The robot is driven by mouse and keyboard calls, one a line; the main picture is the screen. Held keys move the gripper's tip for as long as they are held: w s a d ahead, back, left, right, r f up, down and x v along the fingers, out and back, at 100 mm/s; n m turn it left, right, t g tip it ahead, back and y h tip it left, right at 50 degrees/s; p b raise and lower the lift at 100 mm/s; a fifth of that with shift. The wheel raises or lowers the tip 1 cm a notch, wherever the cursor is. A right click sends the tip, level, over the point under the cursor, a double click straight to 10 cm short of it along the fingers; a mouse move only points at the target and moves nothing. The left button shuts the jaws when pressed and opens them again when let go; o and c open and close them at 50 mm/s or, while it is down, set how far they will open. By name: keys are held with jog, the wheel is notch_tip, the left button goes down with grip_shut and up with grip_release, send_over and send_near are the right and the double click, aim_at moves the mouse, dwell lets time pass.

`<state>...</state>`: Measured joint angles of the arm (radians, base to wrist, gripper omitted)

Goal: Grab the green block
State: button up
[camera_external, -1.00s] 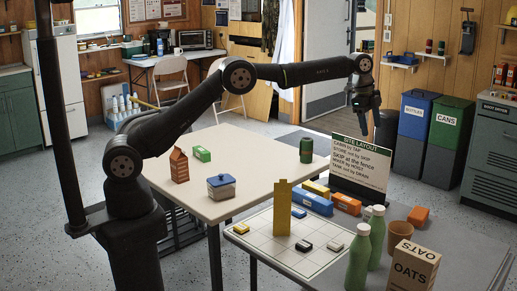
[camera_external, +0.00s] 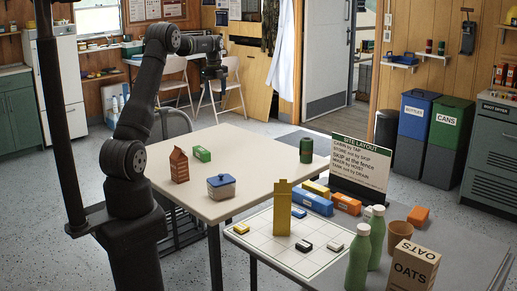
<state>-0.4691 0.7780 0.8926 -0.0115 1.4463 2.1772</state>
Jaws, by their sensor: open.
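A small green block (camera_external: 202,154) with a pale mark on its side lies on the cream table (camera_external: 250,172), towards its back left. My gripper (camera_external: 216,77) hangs fingers down, well above the block in the picture and apart from it. It is open with nothing seen in it. The fingers are small and dark in this view.
A brown carton (camera_external: 179,166) and a blue-lidded pot (camera_external: 221,187) stand near the block, and a green can (camera_external: 307,150) stands at the right edge. The table's middle is clear. A lower table holds a grid board (camera_external: 262,222), a yellow tower (camera_external: 283,208) and bottles (camera_external: 360,256).

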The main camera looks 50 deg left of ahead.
jog(key=s+a, duration=0.6)
jog(key=a, duration=0.1)
send_over(201, 149)
jog(key=f, duration=2.2)
jog(key=shift+s+f, duration=0.1)
jog(key=shift+s, duration=0.1)
jog(key=shift+w+d+f, duration=0.1)
jog(key=shift+f, duration=1.5)
jog(key=shift+w+d+f, duration=0.1)
jog(key=shift+f, duration=1.5)
jog(key=c, duration=1.1)
jog(key=shift+r, duration=0.1)
jog(key=shift+c, duration=0.2)
